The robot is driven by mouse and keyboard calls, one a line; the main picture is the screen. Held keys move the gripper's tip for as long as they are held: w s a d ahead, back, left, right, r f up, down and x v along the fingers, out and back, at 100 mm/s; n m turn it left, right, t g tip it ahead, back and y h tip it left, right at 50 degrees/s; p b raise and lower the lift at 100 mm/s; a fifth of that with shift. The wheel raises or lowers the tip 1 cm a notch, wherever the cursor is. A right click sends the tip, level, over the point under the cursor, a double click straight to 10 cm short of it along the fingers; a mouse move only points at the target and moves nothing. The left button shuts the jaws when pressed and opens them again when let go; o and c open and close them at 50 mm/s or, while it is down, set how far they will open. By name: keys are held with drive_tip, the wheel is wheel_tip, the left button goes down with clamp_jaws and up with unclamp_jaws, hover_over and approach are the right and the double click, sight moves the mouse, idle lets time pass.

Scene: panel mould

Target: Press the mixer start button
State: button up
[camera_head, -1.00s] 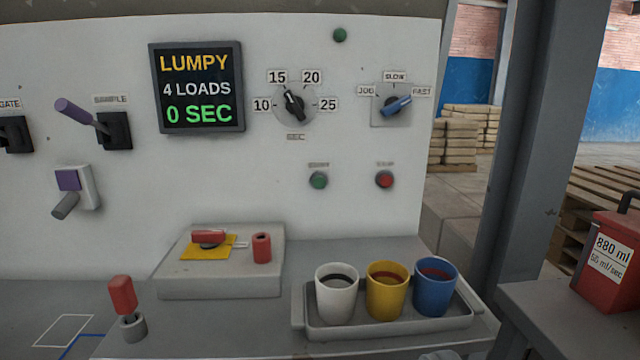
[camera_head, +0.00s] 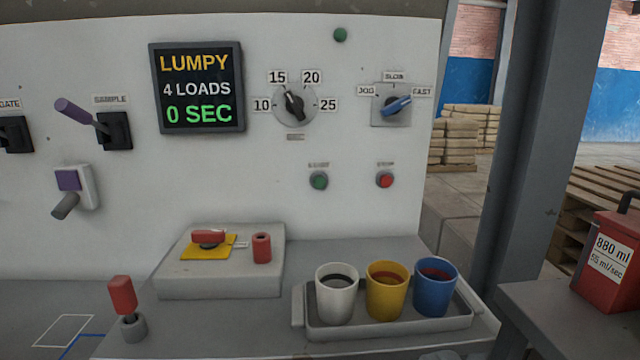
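The green start button (camera_head: 319,180) is on the white panel, under a small blurred label. The red stop button (camera_head: 385,180) is to its right. Above them are the seconds dial (camera_head: 294,104), its pointer near 15, and the speed knob (camera_head: 396,105), its blue handle pointing toward FAST. The display (camera_head: 198,87) reads LUMPY, 4 LOADS, 0 SEC. My gripper is not in view, so its state and its distance from the button do not show.
A grey tray (camera_head: 390,328) with white, yellow and blue cups stands on the counter below the buttons. A grey box with a red handle (camera_head: 208,237) is left of it. A purple lever (camera_head: 75,112) sticks out at left. The panel around the buttons is clear.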

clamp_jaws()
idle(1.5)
